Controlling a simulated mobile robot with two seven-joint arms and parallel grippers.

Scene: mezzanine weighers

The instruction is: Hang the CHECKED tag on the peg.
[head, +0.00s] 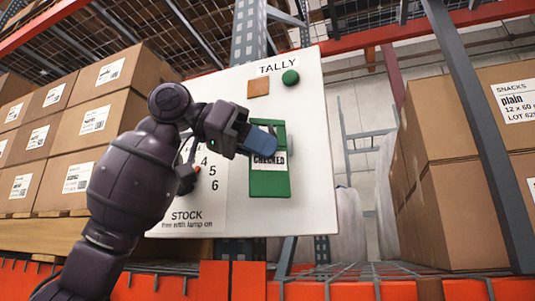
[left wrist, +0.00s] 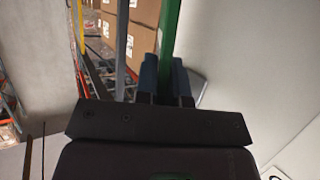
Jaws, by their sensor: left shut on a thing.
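The CHECKED tag (head: 269,183) is a green upright plate with a white label, in front of the right half of the white TALLY board (head: 316,130). My left gripper (head: 262,140) is shut on its upper part, and a blue fingertip covers some of it. In the left wrist view the tag (left wrist: 171,32) is a thin green strip seen edge-on between the blue fingertips (left wrist: 164,80), beside the pale board. I cannot tell whether it touches the board. I cannot make out the peg. My right gripper is out of view.
The board carries a brown square (head: 258,88), a green disc (head: 290,77) and a STOCK panel (head: 187,216), partly behind my left arm. Stacked cartons stand left (head: 98,111) and right (head: 448,180). Orange rack beams (head: 240,284) run below.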

